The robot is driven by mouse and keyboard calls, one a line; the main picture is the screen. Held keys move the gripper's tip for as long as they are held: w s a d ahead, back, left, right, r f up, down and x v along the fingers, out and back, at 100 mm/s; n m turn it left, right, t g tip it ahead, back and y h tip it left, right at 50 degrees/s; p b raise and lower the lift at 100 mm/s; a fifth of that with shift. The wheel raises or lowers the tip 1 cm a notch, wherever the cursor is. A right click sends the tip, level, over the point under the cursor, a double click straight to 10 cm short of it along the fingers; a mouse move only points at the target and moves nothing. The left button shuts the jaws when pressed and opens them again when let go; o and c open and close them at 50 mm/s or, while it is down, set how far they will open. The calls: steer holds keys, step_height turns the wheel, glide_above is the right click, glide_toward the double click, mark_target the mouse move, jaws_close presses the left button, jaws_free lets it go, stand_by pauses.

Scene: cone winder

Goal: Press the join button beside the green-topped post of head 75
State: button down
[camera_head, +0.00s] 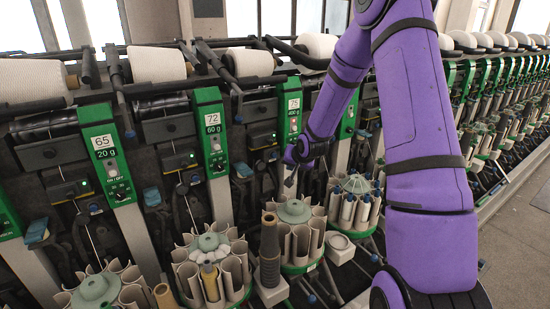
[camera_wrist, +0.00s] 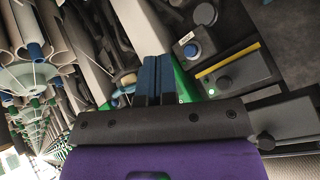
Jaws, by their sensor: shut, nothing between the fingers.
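The post of head 75 (camera_head: 292,110) has a green top with a white label plate and stands left of my arm in the head view. My gripper (camera_head: 289,172) is in front of the lower part of this post. In the wrist view my gripper (camera_wrist: 153,64) has its two blue fingers shut together, with nothing between them. Part of a green post (camera_wrist: 188,84) shows just behind the fingers. A round blue button (camera_wrist: 192,50) on a grey mount sits to the right of the fingertips, apart from them. I cannot tell whether the fingers touch anything.
Posts of head 72 (camera_head: 211,135) and head 65 (camera_head: 108,155) stand to the left. A box with a yellow strip and dark knob (camera_wrist: 224,83) is right of the fingers. Bobbin carousels (camera_head: 296,211) and a tall dark cone (camera_head: 269,250) stand below. Open floor is at right.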

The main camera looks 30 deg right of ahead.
mark_target(274, 156)
steer(key=f, duration=0.2)
steer(key=w+d+f, duration=0.1)
steer(key=shift+d+f+m, duration=0.1)
steer(key=shift+f+m, duration=0.2)
steer(key=shift+m, duration=0.1)
steer(key=w, duration=0.8)
steer(key=shift+w, duration=0.3)
steer(key=shift+w, duration=0.2)
stand_by(1.8)
steer(key=shift+w, duration=0.25)
steer(key=shift+w, duration=0.45)
stand_by(0.8)
steer(key=shift+s, duration=0.9)
